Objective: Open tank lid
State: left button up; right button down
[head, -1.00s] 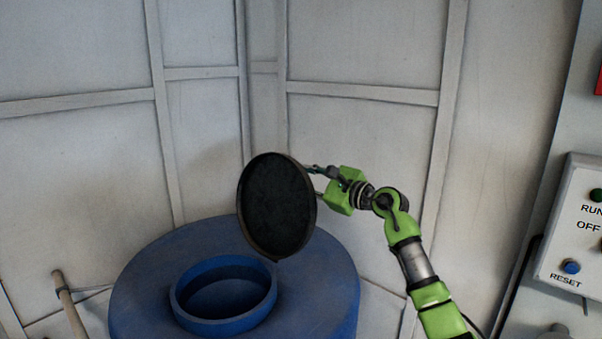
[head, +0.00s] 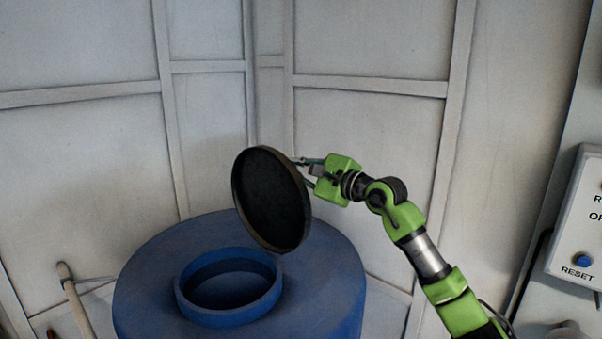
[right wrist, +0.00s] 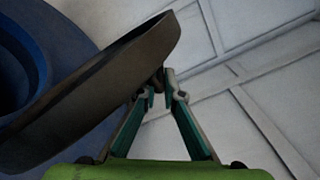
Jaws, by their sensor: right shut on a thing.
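The blue tank (head: 335,285) stands at the lower middle of the head view. Its round raised opening (head: 228,318) is uncovered and its inside is dark. The dark round lid (head: 270,200) stands tilted up, near upright, at the right side of the opening. My right gripper (head: 304,172) is at the lid's right, outer side, shut on the lid. In the right wrist view the lid (right wrist: 90,95) slants across the left, and the fingertips (right wrist: 163,88) meet at its outer face; the exact grip point is partly hidden. My left gripper is not in view.
Pale panelled walls (head: 370,120) close in behind the tank. A control box with a blue RESET button (head: 583,260) is at the right edge. A pale pole (head: 75,298) stands at the lower left.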

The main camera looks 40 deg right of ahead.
jog(key=c, duration=2.2)
grip_release()
jog(key=shift+o, duration=0.2)
jog(key=s, duration=1.2)
jog(key=shift+d, duration=0.45)
jog(key=shift+f, duration=0.1)
